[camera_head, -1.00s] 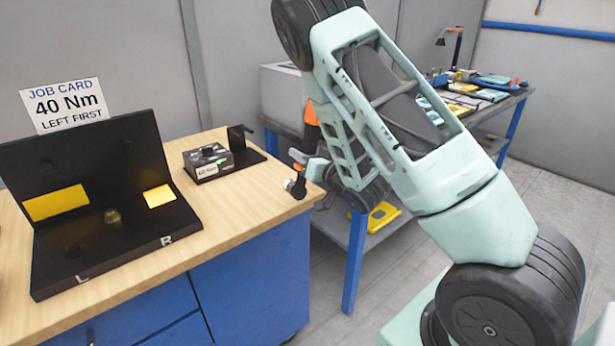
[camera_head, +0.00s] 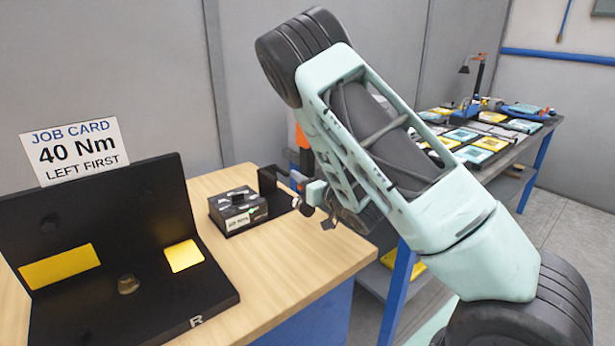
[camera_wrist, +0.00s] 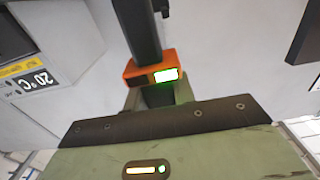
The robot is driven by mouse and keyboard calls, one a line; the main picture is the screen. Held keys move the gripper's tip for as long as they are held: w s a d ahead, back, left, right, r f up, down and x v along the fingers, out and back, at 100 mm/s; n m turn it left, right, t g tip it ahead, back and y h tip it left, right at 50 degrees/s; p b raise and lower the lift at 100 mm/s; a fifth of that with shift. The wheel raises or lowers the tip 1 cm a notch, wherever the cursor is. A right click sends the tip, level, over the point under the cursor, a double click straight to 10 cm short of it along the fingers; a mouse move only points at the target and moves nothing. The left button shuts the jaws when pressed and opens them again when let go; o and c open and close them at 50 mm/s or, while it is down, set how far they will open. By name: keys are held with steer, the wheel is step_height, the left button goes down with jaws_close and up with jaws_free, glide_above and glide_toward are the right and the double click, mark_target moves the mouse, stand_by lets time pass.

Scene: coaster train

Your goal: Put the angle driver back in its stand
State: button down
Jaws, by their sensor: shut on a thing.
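In the wrist view, my gripper (camera_wrist: 158,98) is shut on the angle driver (camera_wrist: 150,72), which has a black shaft, an orange collar and a lit green display. In the head view, my gripper (camera_head: 312,192) is beside the right end of the wooden bench, with dark parts of the driver (camera_head: 328,222) showing small below it. Its fingers are mostly hidden there. A black stand (camera_head: 267,180) with an upright plate and flat base is at the bench's back right, just left of my gripper. I cannot tell whether driver and stand touch.
A black box (camera_head: 238,209) sits left of the stand. A black fixture (camera_head: 130,308) with yellow pads and a job card (camera_head: 74,150) fills the bench's left. The wooden bench top (camera_head: 300,262) is clear at the front right. A blue-legged table (camera_head: 535,165) with parts stands behind.

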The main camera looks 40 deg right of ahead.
steer(key=w, duration=0.4)
steer(key=shift+w+r, duration=0.1)
steer(key=shift+w, duration=0.1)
steer(key=w+b, duration=0.1)
steer(key=w, duration=0.9)
steer(key=shift+a, duration=0.25)
stand_by(3.7)
steer(key=shift+f+b, duration=0.65)
steer(key=shift+b, duration=0.5)
stand_by(1.3)
